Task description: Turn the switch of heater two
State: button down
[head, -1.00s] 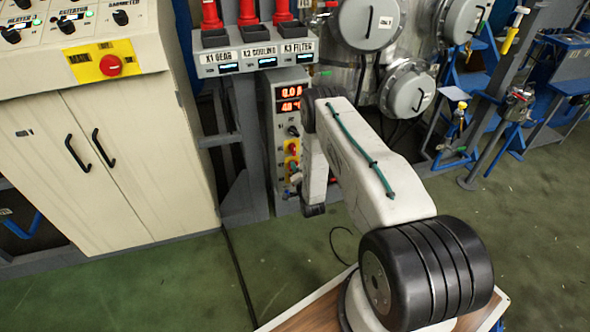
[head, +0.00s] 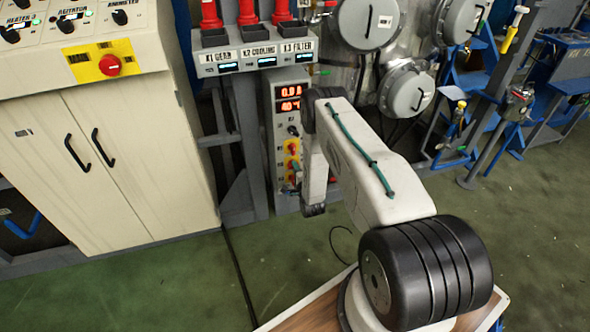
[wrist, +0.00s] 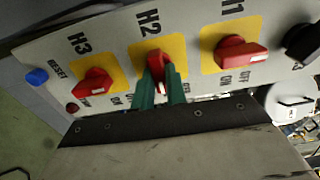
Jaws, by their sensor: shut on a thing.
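The heater two switch (wrist: 157,65) is a red knob on a yellow square marked H2, in the middle of the grey panel in the wrist view. My gripper (wrist: 158,88) has green fingers, shut on this knob from either side. The knob's handle points down between the fingers, towards my gripper's body. The fingers hide part of its ON and OFF marks. In the head view the same panel is on a narrow grey cabinet (head: 283,115) with red number displays; my arm covers part of it and the fingers are hard to make out.
The H1 switch (wrist: 240,53) and H3 switch (wrist: 95,83) sit close on either side of H2. A black knob (wrist: 301,43) and a blue reset button (wrist: 37,77) are at the panel's ends. A beige cabinet (head: 130,160) stands left. Green floor lies clear in front.

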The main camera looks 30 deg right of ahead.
dwell(0.3)
jog(key=c, duration=1.4)
grip_release()
jog(key=shift+c, duration=0.2)
jog(key=v, duration=0.7)
jog(key=shift+s, duration=0.35)
jog(key=shift+a, duration=0.15)
